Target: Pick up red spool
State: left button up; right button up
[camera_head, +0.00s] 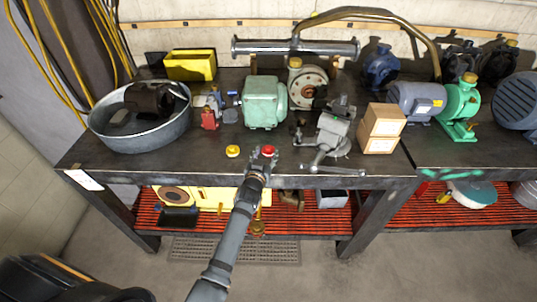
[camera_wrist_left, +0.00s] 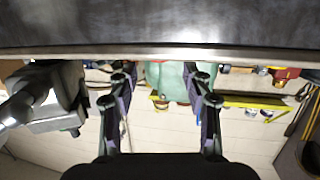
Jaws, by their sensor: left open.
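The red spool (camera_head: 269,150) is a small red round piece near the front edge of the workbench (camera_head: 215,172), in front of the green motor (camera_head: 263,102). My left gripper (camera_head: 263,156) reaches up from below over the bench's front edge. Its fingertips are at the red spool, and I cannot tell whether they touch it. In the left wrist view the two fingers (camera_wrist_left: 160,78) are spread apart, and I cannot make out the spool between them. A small yellow round piece (camera_head: 232,151) lies just left of the spool. My right gripper is not in view.
A metal tub (camera_head: 140,133) stands at the left. A small red item (camera_head: 209,118) is behind the yellow piece. The bench front between tub and yellow piece is clear.

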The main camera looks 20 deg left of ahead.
aim_at(269, 147)
pick_arm(q)
jog(key=shift+w, duration=0.1)
jog(key=shift+w+f+b, duration=0.15)
jog(key=shift+w+b, duration=0.05)
jog(key=shift+b, duration=0.15)
jog(key=b+x, duration=0.1)
jog(key=x, duration=0.1)
jog(key=b+x, duration=0.2)
jog(key=shift+f, duration=0.25)
jog(key=shift+w, duration=0.3)
jog(key=shift+r, duration=0.1)
jog(key=shift+s+r, duration=0.1)
jog(key=shift+s, duration=0.05)
jog(key=shift+c, duration=0.8)
jog(key=c, duration=0.9)
